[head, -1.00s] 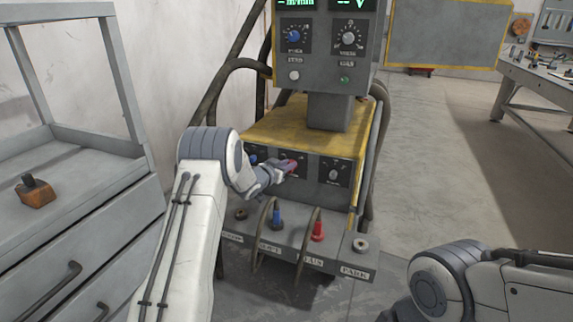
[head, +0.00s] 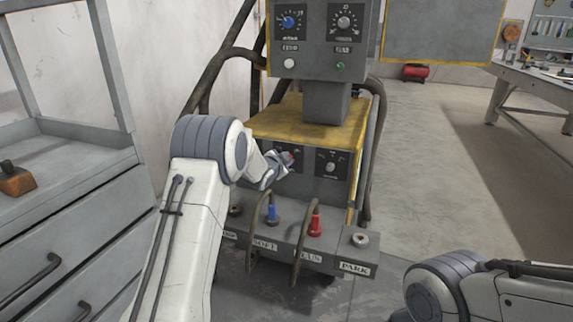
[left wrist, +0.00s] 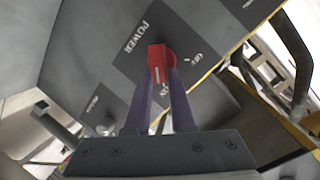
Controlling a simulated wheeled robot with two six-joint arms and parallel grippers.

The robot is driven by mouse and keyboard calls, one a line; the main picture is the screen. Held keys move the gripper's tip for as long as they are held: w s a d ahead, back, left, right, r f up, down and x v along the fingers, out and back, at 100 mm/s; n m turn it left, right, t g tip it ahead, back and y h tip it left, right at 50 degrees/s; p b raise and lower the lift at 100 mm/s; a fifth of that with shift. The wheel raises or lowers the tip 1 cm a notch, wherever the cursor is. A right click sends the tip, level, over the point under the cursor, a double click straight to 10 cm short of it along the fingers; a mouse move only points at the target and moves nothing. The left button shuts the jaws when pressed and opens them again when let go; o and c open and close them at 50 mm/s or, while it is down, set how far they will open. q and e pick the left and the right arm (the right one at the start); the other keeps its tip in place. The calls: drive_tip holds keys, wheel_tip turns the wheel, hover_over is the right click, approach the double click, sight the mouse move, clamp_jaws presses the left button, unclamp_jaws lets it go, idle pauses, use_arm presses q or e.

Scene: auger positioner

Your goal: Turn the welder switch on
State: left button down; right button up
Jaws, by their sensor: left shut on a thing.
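The welder switch is a red knob (left wrist: 157,58) on a dark plate marked POWER on the welder's front panel. In the left wrist view, lettering that looks like OFF is to its right, and partly hidden lettering, perhaps ON, is below it. A pale line on the red part runs down the picture; its exact setting is unclear. My left gripper (left wrist: 160,78) is shut on the red knob, a finger on each side. In the head view my left gripper (head: 284,161) hides most of the knob. My right gripper is out of the picture; only its arm shows.
The welder's yellow-edged cabinet (head: 300,118) stands ahead, with a dial plate (head: 332,166) right of the switch. Below, a ledge (head: 327,256) carries blue and red plugs with cables. A grey drawer cabinet (head: 85,215) stands at the left. Open floor lies to the right.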

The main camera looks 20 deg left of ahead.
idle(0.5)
use_arm(q)
drive_tip(key=c, duration=0.8)
unclamp_jaws()
drive_tip(key=shift+o, duration=0.2)
drive_tip(key=p+v, duration=0.2)
drive_tip(key=v, duration=0.8)
drive_tip(key=shift+s, duration=0.25)
drive_tip(key=shift+d, duration=0.1)
